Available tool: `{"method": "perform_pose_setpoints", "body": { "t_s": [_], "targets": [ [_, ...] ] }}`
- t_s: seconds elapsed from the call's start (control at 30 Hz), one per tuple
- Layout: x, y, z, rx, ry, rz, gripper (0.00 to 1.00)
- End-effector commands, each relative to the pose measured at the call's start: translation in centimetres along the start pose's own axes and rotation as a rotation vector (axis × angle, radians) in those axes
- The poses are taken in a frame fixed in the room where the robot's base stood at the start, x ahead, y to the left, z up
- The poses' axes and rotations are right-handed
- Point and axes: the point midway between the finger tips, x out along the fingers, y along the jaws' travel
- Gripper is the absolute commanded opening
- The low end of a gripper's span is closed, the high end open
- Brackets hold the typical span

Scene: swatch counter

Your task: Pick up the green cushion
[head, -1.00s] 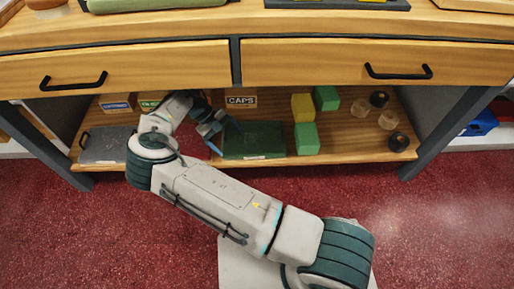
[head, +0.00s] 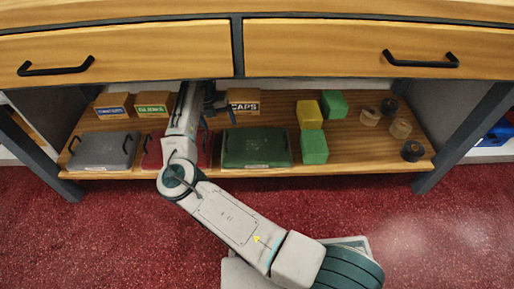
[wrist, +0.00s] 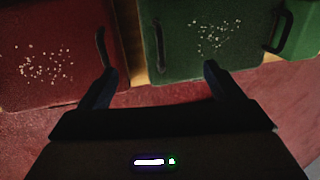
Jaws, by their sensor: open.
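The green cushion (head: 255,147) is a flat dark green pad on the low shelf, right of my gripper in the head view. In the wrist view the green cushion (wrist: 195,62) has white specks on top and a dark handle on each of its left and right sides. My gripper (wrist: 158,72) is open and empty. Its left finger shows by the red cushion's right handle, and its right finger overlaps the green cushion. The green cushion's left handle (wrist: 157,45) shows between the fingers. In the head view my arm partly hides my gripper.
A red cushion (head: 152,152) lies left of the green one, partly behind my arm, and a grey one (head: 103,150) is farther left. Green blocks (head: 314,147) and a yellow block (head: 309,114) stand to the right. Labelled boxes (head: 243,99) stand behind. Drawers (head: 125,62) overhang the shelf.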

Motion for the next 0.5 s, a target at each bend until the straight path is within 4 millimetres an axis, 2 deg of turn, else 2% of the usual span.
{"method": "perform_pose_setpoints", "body": {
  "t_s": [0.23,0.5],
  "targets": [
    [4.4,0.0,0.0,0.001,0.001,0.000,0.87],
    [6.3,0.0,0.1,0.000,-0.002,0.000,0.87]
  ]
}}
